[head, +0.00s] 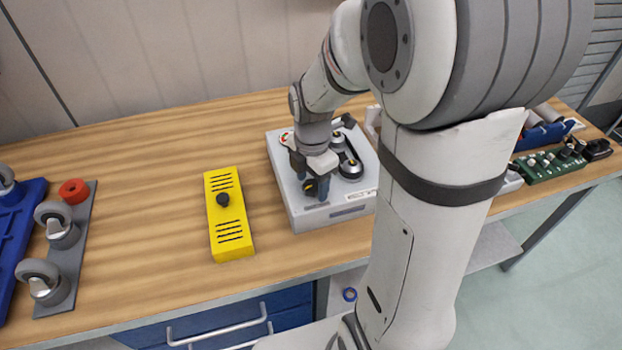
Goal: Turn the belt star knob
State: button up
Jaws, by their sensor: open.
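A light grey box-shaped device (345,213) stands on the wooden bench. On its top a dark belt (350,165) runs around pulleys, to the right of my gripper. My gripper (311,184) points down over the left part of the device top, with its blue-grey fingers apart. A small dark knob-like part (310,188) shows at the fingers; it may be the belt star knob, but its shape is too small and too covered to tell. I cannot tell whether the fingers touch it. My wrist hides part of the device top.
Bench between is clear.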

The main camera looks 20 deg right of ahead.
jog(key=shift+a, duration=0.1)
jog(key=c, duration=1)
jog(key=m, duration=0.2)
jog(key=shift+m, duration=0.4)
jog(key=m+b, duration=0.1)
jog(key=m, duration=0.3)
jog(key=shift+m, duration=0.3)
jog(key=m, duration=0.6)
jog(key=shift+b, duration=0.3)
jog(key=shift+m, duration=0.3)
